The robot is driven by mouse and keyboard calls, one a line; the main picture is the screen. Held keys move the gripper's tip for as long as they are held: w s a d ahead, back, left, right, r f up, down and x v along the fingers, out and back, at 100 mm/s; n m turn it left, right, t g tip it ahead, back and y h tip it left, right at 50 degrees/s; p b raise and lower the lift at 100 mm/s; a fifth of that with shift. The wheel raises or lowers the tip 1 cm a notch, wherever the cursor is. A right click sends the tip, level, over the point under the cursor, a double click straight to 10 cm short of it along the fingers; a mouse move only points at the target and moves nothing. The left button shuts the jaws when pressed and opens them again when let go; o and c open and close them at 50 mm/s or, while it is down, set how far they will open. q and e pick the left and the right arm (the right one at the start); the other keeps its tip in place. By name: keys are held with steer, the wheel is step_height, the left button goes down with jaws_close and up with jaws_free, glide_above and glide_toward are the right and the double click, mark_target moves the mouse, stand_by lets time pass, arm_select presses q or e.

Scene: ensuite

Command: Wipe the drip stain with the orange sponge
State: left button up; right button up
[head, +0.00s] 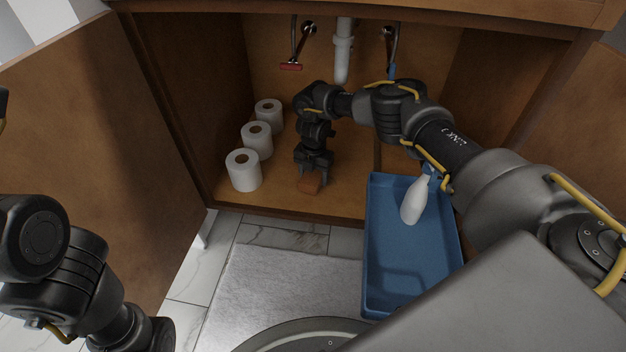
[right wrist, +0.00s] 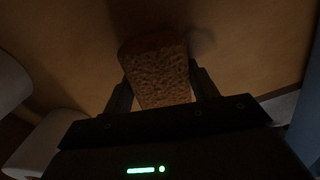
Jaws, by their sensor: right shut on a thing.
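The orange sponge (head: 309,183) is at the wooden cabinet floor, under the right gripper. My right gripper (head: 313,172) points down inside the cabinet and is shut on the sponge. In the right wrist view the sponge (right wrist: 157,72) looks brown and dim between the two fingers (right wrist: 160,88). I cannot tell whether the sponge touches the floor. No drip stain can be made out; it may be hidden under the sponge or arm. My left arm is at the lower left of the head view, with its gripper fingers out of view.
Several white toilet rolls, one here (head: 243,170), stand left of the gripper. A blue tray (head: 410,262) holding a white spray bottle (head: 413,201) lies to the right. A white drain pipe (head: 343,50) hangs above. The left cabinet door (head: 95,130) is open.

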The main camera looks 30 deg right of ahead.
steer(key=shift+d, duration=0.1)
steer(key=shift+s+d+r+p, duration=0.2)
steer(key=shift+s+d+p, duration=0.05)
steer(key=shift+p, duration=0.4)
steer(key=shift+s+d+r+p, duration=0.1)
steer(key=shift+s+d+p, duration=0.7)
steer(key=shift+p, duration=0.4)
steer(key=shift+d, duration=0.3)
steer(key=shift+f, duration=0.2)
steer(key=shift+s+d, duration=0.1)
steer(key=shift+d, duration=0.05)
